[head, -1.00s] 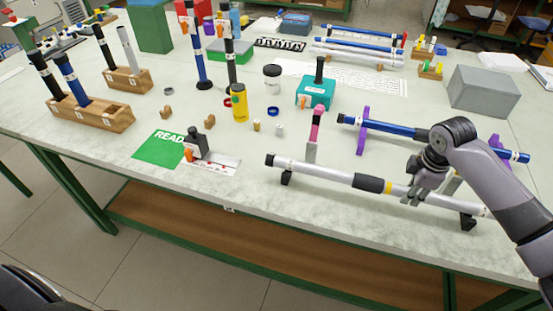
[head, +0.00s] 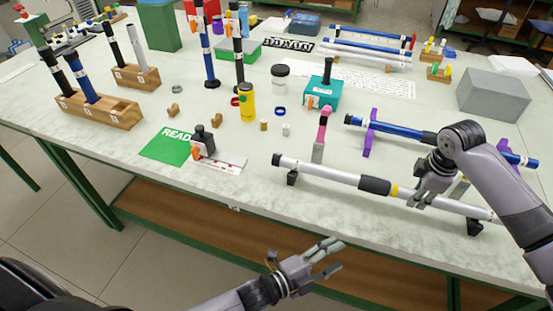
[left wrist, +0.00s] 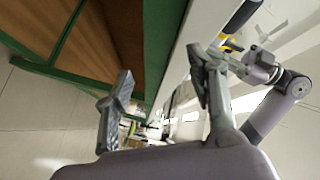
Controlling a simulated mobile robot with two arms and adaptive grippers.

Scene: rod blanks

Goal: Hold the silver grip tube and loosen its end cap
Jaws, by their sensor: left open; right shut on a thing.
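The silver grip tube (head: 325,173) lies level across two black supports near the table's front edge. It has a dark sleeve (head: 375,186) and a yellow band right of its middle. A dark end cap (head: 277,160) shows at its left end. My right gripper (head: 418,197) is shut on the tube just right of the yellow band; it also shows in the left wrist view (left wrist: 250,62). My left gripper (head: 333,256) is open and empty, in front of the table edge and apart from the tube.
A blue tube (head: 395,130) rests on purple stands behind the silver tube. A pink-topped upright tool (head: 322,135) stands close behind the silver tube. A green card (head: 168,147) lies to the left. The table front (head: 250,188) left of the tube is clear.

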